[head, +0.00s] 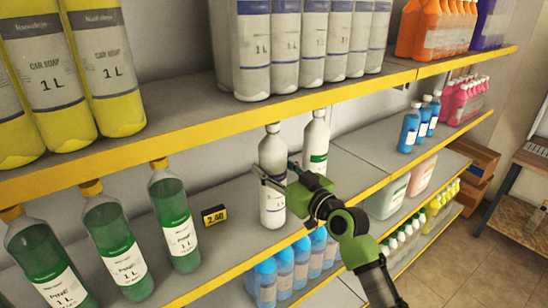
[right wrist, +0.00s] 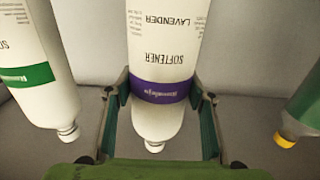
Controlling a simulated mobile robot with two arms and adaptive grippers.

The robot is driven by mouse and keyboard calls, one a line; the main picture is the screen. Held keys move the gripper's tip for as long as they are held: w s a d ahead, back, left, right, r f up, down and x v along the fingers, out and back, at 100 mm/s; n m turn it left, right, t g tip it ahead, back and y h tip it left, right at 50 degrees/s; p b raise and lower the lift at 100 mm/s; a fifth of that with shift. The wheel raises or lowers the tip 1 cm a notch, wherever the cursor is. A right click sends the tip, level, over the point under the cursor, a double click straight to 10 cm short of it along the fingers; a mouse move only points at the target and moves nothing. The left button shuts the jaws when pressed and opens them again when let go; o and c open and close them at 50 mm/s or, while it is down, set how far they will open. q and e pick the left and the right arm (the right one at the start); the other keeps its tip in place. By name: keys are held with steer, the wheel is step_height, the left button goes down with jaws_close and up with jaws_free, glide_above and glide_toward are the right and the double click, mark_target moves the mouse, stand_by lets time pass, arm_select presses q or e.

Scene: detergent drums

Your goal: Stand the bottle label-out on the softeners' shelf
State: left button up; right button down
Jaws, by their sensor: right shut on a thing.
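My right gripper (head: 274,178) is shut around the middle of a white softener bottle (head: 271,156), one finger on each side. The bottle is upright over the middle shelf (head: 238,203), its base at or just above the surface; I cannot tell if it touches. The right wrist view shows the bottle (right wrist: 163,50) upside down, its "SOFTENER LAVENDER" label and purple band facing the wrist camera, between the fingers (right wrist: 160,125). A second white softener with a green band (head: 316,142) stands just behind to the right. My left gripper is not in view.
Blue bottles (head: 410,127) stand farther right, past a bare stretch of shelf (head: 362,145). The upper shelf's yellow edge (head: 225,122) runs close above the held bottle.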

steer(key=shift+r, duration=0.1)
steer(key=c, duration=1.3)
jaws_free()
steer(key=shift+f, duration=0.3)
steer(key=o, duration=0.3)
steer(key=shift+s, duration=0.15)
steer(key=shift+r, duration=0.1)
